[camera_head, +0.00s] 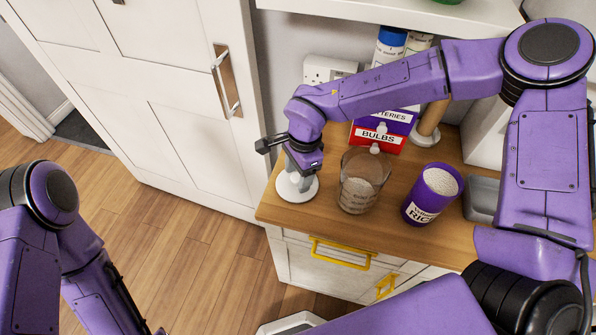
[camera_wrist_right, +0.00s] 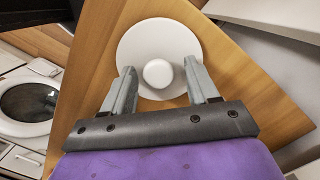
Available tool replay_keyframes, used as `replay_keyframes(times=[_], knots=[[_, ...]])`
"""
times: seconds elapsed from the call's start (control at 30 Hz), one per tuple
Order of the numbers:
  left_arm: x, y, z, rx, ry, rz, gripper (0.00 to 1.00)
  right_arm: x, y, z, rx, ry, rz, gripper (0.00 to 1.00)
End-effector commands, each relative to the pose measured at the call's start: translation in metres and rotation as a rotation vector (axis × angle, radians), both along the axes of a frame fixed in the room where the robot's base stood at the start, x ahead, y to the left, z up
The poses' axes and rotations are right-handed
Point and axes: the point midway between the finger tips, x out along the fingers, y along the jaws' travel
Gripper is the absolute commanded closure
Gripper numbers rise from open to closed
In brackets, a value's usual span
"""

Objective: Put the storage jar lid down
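The white round lid (camera_head: 297,188) with a central knob lies knob up on the wooden counter, near its left end. It also shows in the right wrist view (camera_wrist_right: 135,48). My right gripper (camera_head: 301,163) is above the lid. In the wrist view its two grey fingers (camera_wrist_right: 161,84) are spread apart, with the knob between them and gaps on both sides. An open purple jar (camera_head: 421,207) with a rice label and pale contents stands to the right on the counter. My left arm shows at lower left; its gripper is out of view.
A clear glass container (camera_head: 358,195) stands between the lid and the purple jar. Behind are a red bulbs box (camera_head: 377,138), a purple batteries box and a blue-capped bottle (camera_head: 389,45). A grey tray (camera_head: 481,198) is at right. The counter edge is close to the lid.

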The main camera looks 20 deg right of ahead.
Motion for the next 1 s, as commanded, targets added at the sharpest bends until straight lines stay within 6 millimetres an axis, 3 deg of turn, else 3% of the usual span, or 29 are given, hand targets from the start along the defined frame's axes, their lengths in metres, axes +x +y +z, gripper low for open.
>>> replay_keyframes(times=[0.17,0.27,0.5,0.7,1.0], knots=[[0.0,0.0,0.0,0.0,0.0,0.0,0.57,0.0,0.0,0.003,0.0,-0.001,0.0,0.41],[0.0,0.0,-0.003,0.0,0.0,0.0,0.57,0.001,-0.002,0.014,0.002,-0.003,-0.002,0.41],[0.0,0.0,-0.013,0.0,0.0,0.0,0.57,0.003,-0.009,0.075,0.002,-0.006,-0.002,0.41],[0.0,0.0,-0.017,0.0,0.0,0.0,0.57,0.003,-0.013,0.113,0.0,-0.002,-0.001,0.41],[0.0,0.0,-0.017,0.0,0.0,0.0,0.57,0.003,-0.014,0.124,0.0,0.001,0.0,0.41]])
